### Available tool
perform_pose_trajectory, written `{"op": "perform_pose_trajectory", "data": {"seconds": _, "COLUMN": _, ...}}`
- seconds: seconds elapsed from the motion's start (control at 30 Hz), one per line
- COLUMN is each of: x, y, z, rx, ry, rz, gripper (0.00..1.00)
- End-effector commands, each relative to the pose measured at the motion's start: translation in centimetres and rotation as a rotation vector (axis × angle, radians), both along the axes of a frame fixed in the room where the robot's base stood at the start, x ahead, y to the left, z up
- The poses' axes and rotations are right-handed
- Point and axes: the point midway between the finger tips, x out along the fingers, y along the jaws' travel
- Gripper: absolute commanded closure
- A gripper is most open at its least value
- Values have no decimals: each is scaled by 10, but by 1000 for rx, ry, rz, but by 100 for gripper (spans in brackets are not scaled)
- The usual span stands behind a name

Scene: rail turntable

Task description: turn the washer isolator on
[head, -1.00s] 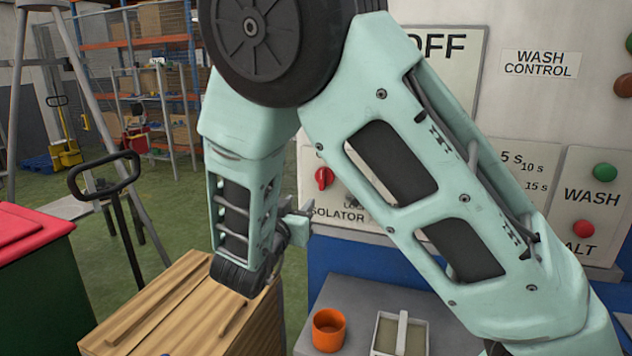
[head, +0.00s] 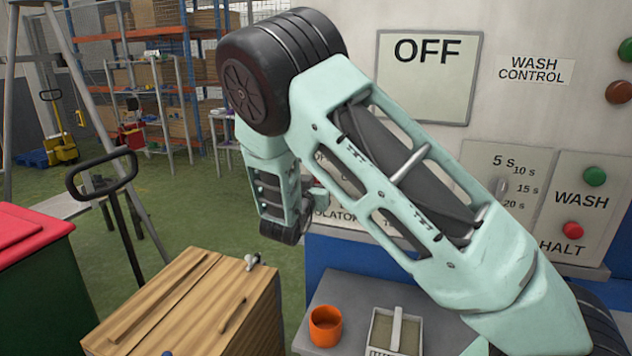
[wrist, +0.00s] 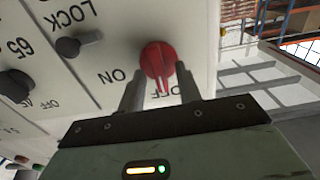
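The red isolator knob (wrist: 158,60) is on the pale panel in the wrist view, where the lettering appears upside down. Its pointer ridge points down in the picture, at the OFF label (wrist: 168,91); the ON label (wrist: 118,75) is to its left. My gripper (wrist: 160,88) is open, one finger on each side of the knob's lower part, with bare panel showing between. Whether either finger touches the knob is unclear. In the head view my gripper (head: 308,196) is at the panel's left part, and my arm hides most of the isolator. The display (head: 428,80) reads OFF.
A dark knob by LOCK (wrist: 80,46) and another dark knob (wrist: 15,85) are nearby. The WASH button (head: 595,176) and HALT button (head: 573,230) are at the right. An orange cup (head: 325,327) and a tray (head: 395,330) are below. A wooden crate (head: 190,300) stands at the left.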

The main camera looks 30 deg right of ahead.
Motion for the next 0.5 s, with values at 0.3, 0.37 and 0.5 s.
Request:
{"op": "perform_pose_trajectory", "data": {"seconds": 0.3, "x": 0, "y": 0, "z": 0, "rx": 0, "ry": 0, "rz": 0, "gripper": 100}}
{"op": "perform_pose_trajectory", "data": {"seconds": 0.37, "x": 0, "y": 0, "z": 0, "rx": 0, "ry": 0, "rz": 0, "gripper": 100}}
{"op": "perform_pose_trajectory", "data": {"seconds": 0.5, "x": 0, "y": 0, "z": 0, "rx": 1, "ry": -2, "rz": 0, "gripper": 100}}
